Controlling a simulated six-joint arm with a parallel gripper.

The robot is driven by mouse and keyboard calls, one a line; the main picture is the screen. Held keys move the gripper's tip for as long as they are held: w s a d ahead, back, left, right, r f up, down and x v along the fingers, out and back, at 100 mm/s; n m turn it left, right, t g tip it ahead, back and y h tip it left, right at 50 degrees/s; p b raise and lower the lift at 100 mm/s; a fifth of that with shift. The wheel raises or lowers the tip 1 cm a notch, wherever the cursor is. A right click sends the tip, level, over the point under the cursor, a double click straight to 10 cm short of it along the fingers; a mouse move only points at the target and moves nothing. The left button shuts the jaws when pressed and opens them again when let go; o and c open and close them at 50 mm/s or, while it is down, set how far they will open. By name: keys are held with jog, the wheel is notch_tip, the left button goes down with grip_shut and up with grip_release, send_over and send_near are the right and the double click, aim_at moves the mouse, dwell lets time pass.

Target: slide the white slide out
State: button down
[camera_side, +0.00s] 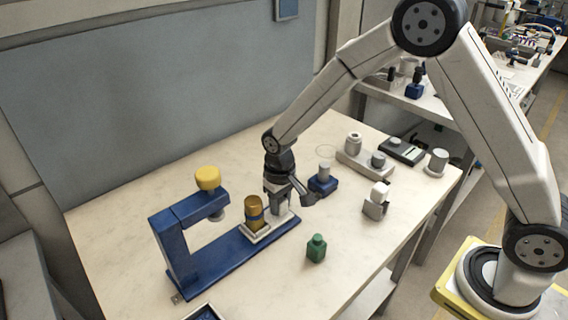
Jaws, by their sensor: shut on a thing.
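The white slide (254,238) sits on the long base of a blue press-like frame (178,253). My gripper (277,206) points down at the right end of the slide, just right of the cylinder. It is shut on a pale upright part there, which looks like the slide's handle. The fingers and wrist hide much of that part, so the exact contact is hard to see.
A small blue block with a white top (323,180) stands close right of my gripper. A grey holder with a white top (376,202) and a grey tray (364,163) are further right.

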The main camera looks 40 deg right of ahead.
jog(key=shift+d, duration=0.25)
jog(key=shift+c, duration=1.4)
grip_release()
jog(key=shift+r, duration=0.15)
jog(key=shift+r, duration=3.8)
